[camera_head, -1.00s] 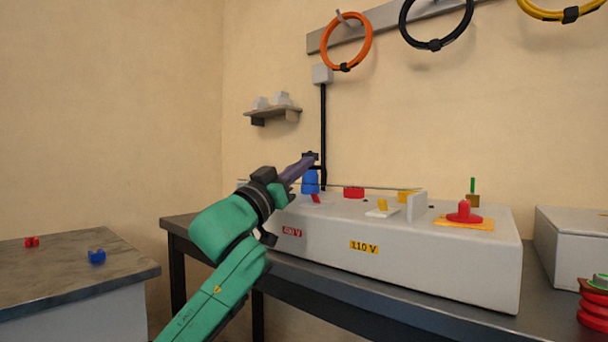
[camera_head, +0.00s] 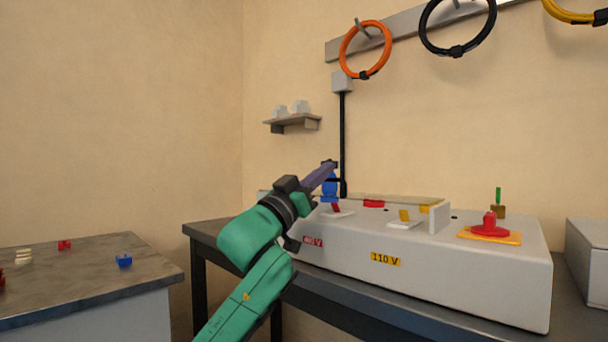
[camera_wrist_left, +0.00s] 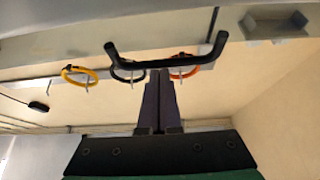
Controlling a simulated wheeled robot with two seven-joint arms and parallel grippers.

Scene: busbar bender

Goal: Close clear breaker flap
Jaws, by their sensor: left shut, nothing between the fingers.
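My left gripper (camera_head: 328,168) is shut and empty, above the left part of the pale grey bender box (camera_head: 470,285). Its closed purple fingers also show in the wrist view (camera_wrist_left: 160,80). A thin, see-through strip (camera_head: 395,199), which looks like the clear flap seen nearly edge-on, lies just above the box top. My arm hides its left part. A black U-shaped handle (camera_wrist_left: 165,48) lies across the wrist view, just beyond the fingertips. I cannot tell whether they touch. My right gripper is not in view.
The box top carries a blue part (camera_head: 330,187), a yellow block (camera_head: 404,215), a white upright plate (camera_head: 439,218) and a red knob (camera_head: 490,226). A side table (camera_head: 90,285) stands left, with a floor gap between. Coloured cable rings (camera_head: 365,49) hang on the wall.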

